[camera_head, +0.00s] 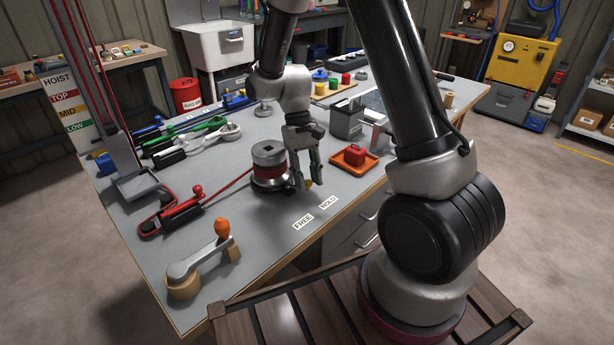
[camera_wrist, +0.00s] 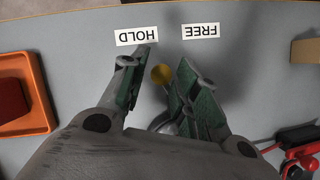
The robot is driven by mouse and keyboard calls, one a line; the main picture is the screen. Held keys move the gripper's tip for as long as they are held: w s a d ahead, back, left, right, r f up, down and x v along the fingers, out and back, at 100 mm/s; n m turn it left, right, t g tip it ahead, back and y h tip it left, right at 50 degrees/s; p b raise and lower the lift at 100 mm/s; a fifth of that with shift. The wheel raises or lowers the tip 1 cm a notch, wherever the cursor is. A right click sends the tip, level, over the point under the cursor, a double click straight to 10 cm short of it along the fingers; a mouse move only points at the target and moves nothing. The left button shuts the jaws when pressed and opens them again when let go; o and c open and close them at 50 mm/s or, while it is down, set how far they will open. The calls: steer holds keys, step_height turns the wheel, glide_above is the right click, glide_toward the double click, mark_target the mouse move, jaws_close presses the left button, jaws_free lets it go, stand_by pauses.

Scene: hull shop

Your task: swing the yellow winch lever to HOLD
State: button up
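The winch (camera_head: 269,157) is a grey drum with red rope, standing near the middle of the workbench. The lever's yellow knob (camera_wrist: 161,74) lies between the fingers of my gripper (camera_wrist: 163,72). In the head view my gripper (camera_head: 309,184) points down beside the winch, mostly hiding the lever. The fingers are parted; there is a gap on the knob's left, and I cannot tell whether the right finger touches it. The HOLD label (camera_wrist: 137,36) and FREE label (camera_wrist: 201,31) lie beyond the fingertips. The knob is between their directions, somewhat nearer HOLD.
An orange tray (camera_head: 355,160) with a red block sits right of my gripper. A crank handle with an orange grip (camera_head: 222,228) is at the front left. The bench around the labels is clear.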

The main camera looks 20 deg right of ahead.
steer(key=shift+o, duration=0.2)
steer(key=v, duration=1.2)
steer(key=s+d+r+t, duration=0.4)
steer(key=s+r, duration=0.3)
steer(key=s, duration=0.3)
steer(key=s+d+r+t, duration=0.4)
steer(key=s+d+r, duration=0.2)
steer(key=s, duration=0.5)
steer(key=shift+s+r+t, duration=0.3)
steer(key=shift+r+t, duration=0.1)
steer(key=shift+r, duration=0.05)
